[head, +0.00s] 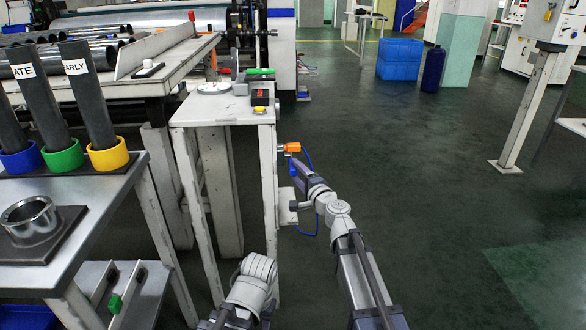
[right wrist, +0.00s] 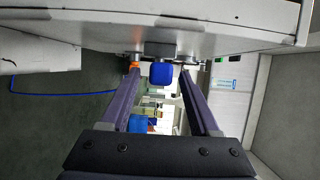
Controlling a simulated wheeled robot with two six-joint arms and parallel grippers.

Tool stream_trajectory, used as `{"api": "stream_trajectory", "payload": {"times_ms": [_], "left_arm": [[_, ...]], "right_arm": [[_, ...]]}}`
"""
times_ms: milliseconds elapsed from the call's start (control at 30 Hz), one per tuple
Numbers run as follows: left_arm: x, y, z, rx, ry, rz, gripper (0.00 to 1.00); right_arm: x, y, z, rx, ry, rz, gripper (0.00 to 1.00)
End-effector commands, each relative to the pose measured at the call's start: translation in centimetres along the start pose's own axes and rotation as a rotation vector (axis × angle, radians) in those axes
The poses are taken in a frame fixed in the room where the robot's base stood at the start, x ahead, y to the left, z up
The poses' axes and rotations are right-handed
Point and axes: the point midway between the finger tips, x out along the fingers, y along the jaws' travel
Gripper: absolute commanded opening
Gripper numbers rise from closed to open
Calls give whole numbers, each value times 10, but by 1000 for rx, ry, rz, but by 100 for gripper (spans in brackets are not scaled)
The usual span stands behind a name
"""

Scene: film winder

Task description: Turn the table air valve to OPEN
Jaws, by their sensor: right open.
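The table air valve shows as a blue handle (head: 293,170) on the right side of the small white table, just below an orange fitting (head: 291,147). In the right wrist view the blue handle (right wrist: 161,74) sits at a grey mount under the table edge, with part of the orange fitting (right wrist: 136,61) to its left. My right gripper (head: 299,172) is at the handle; in the wrist view its open fingers (right wrist: 160,84) lie on either side of the blue handle, with gaps visible. Contact cannot be made out. The valve's OPEN marking is not readable. My left gripper is out of view.
The small white table (head: 195,112) carries a red-and-black switch box (head: 260,97). A blue hose (head: 308,158) hangs beside the valve and my right wrist. A grey bench (head: 120,200) with labelled tubes stands left.

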Motion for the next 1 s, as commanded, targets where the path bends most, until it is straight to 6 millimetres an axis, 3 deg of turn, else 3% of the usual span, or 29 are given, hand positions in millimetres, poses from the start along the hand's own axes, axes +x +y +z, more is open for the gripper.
{"api": "stream_trajectory", "payload": {"times_ms": [33, 200, 467, 1000], "left_arm": [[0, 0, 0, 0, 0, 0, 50], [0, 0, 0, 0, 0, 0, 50], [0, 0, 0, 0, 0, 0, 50], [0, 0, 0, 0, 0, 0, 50]], "right_arm": [[12, 0, -1, 0, -1, 0, 62], [30, 0, 0, 0, -2, 0, 62], [31, 0, 1, 0, -1, 0, 62], [31, 0, 0, -1, -1, 0, 4]]}}
